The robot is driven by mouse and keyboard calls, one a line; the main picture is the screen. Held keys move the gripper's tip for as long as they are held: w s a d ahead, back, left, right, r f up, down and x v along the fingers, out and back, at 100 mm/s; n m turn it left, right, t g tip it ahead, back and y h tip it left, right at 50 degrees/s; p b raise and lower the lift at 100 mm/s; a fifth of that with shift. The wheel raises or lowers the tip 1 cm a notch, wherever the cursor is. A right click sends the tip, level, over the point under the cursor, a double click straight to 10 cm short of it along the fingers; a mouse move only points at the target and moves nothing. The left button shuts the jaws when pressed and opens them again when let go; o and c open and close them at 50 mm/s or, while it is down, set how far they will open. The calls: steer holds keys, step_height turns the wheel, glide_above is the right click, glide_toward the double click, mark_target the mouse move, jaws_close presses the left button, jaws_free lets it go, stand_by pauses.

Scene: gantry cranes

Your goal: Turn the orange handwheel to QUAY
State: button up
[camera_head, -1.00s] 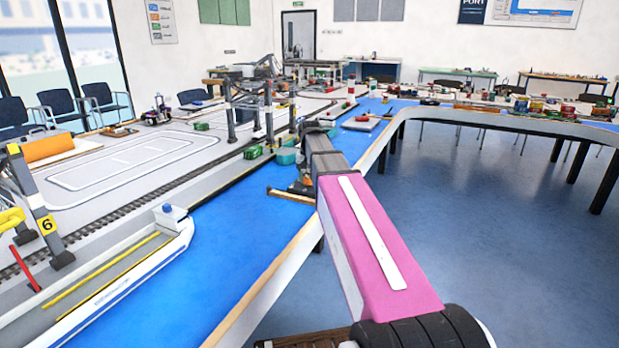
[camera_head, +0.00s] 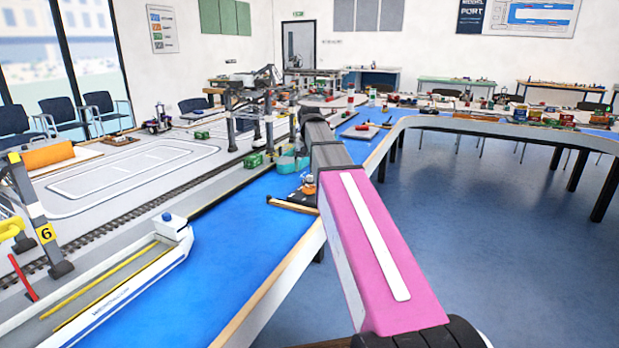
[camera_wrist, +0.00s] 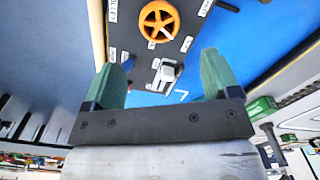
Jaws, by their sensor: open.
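The orange handwheel (camera_wrist: 158,20) shows at the top of the wrist view, on a dark panel (camera_wrist: 140,72) with several small white labels around it. The label words near the wheel are too small or cut off for me to read surely. My gripper (camera_wrist: 168,62) has its two green fingers apart, with nothing between them. The wheel lies beyond the fingertips, and I see no contact. A light grey lever or block (camera_wrist: 167,74) on the panel shows in the gap between the fingers. In the head view a small orange spot that looks like the wheel (camera_head: 309,183) sits beside my arm.
The panel is at the edge of the blue water surface (camera_head: 245,215). A white ship (camera_head: 135,285) lies at the front left, and crane number 6 (camera_head: 40,215) stands left of it. Green containers (camera_head: 252,161) and a gantry crane (camera_head: 245,100) stand farther back. Open floor lies right.

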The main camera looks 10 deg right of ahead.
steer(key=shift+r, duration=1.45)
steer(key=shift+s, duration=0.1)
